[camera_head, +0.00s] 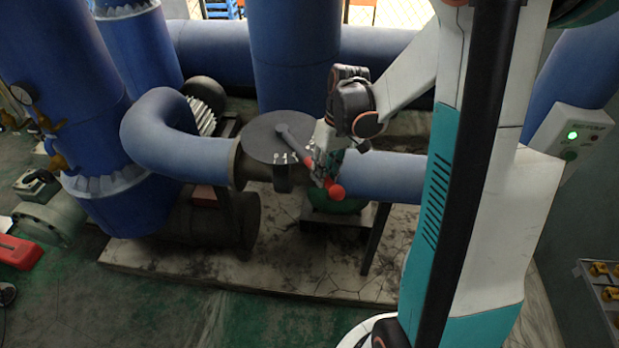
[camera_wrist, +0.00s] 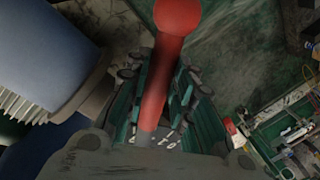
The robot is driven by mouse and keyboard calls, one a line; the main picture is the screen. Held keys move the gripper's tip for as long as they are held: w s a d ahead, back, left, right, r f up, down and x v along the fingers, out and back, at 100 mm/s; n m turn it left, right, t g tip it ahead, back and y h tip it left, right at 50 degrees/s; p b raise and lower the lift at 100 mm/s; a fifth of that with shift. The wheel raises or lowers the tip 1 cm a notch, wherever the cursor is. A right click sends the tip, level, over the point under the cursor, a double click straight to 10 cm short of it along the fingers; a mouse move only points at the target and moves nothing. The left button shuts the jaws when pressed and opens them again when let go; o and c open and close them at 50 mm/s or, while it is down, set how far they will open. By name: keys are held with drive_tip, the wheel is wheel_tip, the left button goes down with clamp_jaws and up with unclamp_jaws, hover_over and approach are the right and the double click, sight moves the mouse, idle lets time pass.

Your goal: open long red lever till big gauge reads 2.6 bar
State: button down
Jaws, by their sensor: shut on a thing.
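The long red lever shows in the wrist view (camera_wrist: 153,97) as a red bar with a round red knob at its top end. In the head view its red knob (camera_head: 336,191) is low beside the blue pipe. My gripper (camera_head: 320,168) is shut around the red bar; in the wrist view its fingers (camera_wrist: 158,85) lie on both sides of it, below the knob. A large dark grey disc (camera_head: 262,140) with a grey bar and small white marks sits on the pipe beside my gripper. I cannot tell whether this is the big gauge, and no reading is legible.
A small round gauge (camera_head: 22,93) is on the left blue pipe. A blue bent pipe (camera_head: 165,140) leads to the disc. A box with a lit green button (camera_head: 572,135) is at right. Green floor (camera_head: 130,310) is open in front of the stone base (camera_head: 300,265).

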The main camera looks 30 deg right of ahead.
drive_tip(key=shift+w+d+n, duration=0.15)
drive_tip(key=shift+d+n, duration=0.45)
drive_tip(key=shift+d, duration=0.6)
drive_tip(key=c, duration=1.4)
unclamp_jaws()
drive_tip(key=shift+o, duration=0.2)
wheel_tip(320, 180, up, 12)
drive_tip(key=d, duration=0.2)
drive_tip(key=shift+w+d, duration=0.15)
drive_tip(key=shift+w, duration=0.05)
drive_tip(key=shift+f, duration=0.1)
